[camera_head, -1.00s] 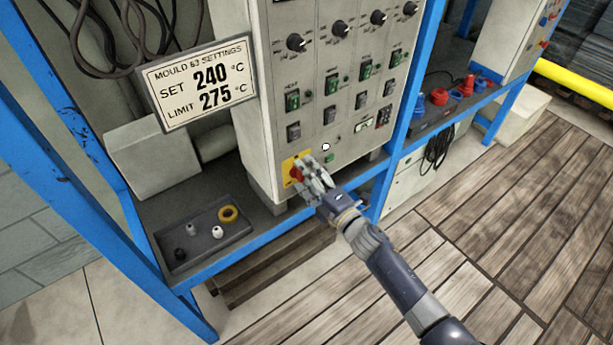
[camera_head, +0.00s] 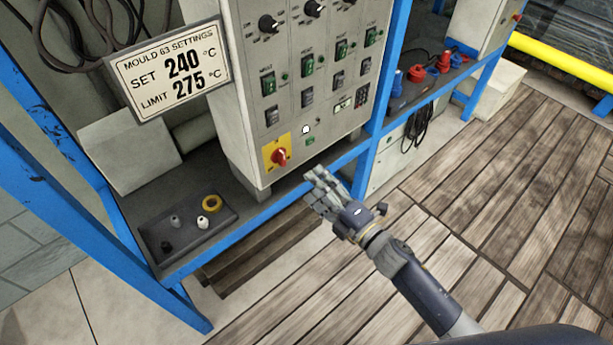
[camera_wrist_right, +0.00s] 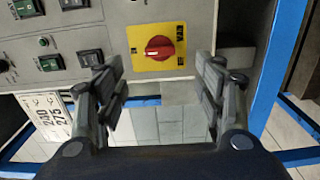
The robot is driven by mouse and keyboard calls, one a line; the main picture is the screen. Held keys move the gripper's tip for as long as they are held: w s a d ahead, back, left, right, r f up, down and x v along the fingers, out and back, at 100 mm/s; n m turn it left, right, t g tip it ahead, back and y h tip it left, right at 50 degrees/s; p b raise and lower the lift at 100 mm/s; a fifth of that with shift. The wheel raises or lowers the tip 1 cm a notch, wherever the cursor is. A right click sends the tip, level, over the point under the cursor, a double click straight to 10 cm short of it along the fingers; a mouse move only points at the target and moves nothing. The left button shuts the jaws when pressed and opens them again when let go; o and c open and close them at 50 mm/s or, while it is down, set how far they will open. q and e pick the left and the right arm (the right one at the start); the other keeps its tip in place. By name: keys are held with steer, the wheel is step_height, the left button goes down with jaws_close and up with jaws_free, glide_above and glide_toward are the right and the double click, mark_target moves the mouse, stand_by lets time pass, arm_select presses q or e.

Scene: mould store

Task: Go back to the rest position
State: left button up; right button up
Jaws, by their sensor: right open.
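My right gripper (camera_head: 322,192) is open and empty, in front of the blue frame's lower rail, below and to the right of the red rotary switch (camera_head: 279,156). The switch sits on a yellow plate (camera_head: 270,147) at the lower left of the grey control panel (camera_head: 330,105). In the right wrist view the red switch (camera_wrist_right: 158,48) shows ahead, between and beyond the two open fingers (camera_wrist_right: 165,95), with a gap to them. My left gripper is not in any view.
A sign (camera_head: 168,70) reads SET 240 °C, LIMIT 275 °C. Blue posts (camera_head: 388,70) frame the rack. Red and blue connectors (camera_head: 430,66) stand at the right. The plank floor (camera_head: 490,190) is clear.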

steer(key=shift+s+d, duration=0.2)
steer(key=shift+s, duration=0.1)
stand_by(0.4)
steer(key=s+d+f+m+g+h, duration=0.2)
steer(key=s+d+f+m+h, duration=0.15)
steer(key=f, duration=0.65)
steer(key=s+d+f+m+g+h, duration=0.15)
steer(key=s+d+f+m, duration=0.3)
steer(key=f, duration=0.65)
steer(key=s+d+f+m+g+h, duration=0.25)
steer(key=s+d+f+m, duration=0.2)
steer(key=f, duration=0.55)
steer(key=s+d+f+m+g+h, duration=0.1)
steer(key=s+f, duration=0.4)
steer(key=s, duration=0.5)
steer(key=s+d+f+m+g+h, duration=0.1)
steer(key=s+f+m+g, duration=0.3)
steer(key=s, duration=0.7)
steer(key=s+d+f+m+g+h, duration=0.1)
steer(key=s+f+m, duration=0.4)
steer(key=s, duration=0.6)
step_height(320, 180, down, 2)
steer(key=shift+d+f+g, duration=0.2)
steer(key=shift+d+g, duration=0.2)
steer(key=shift+g, duration=0.4)
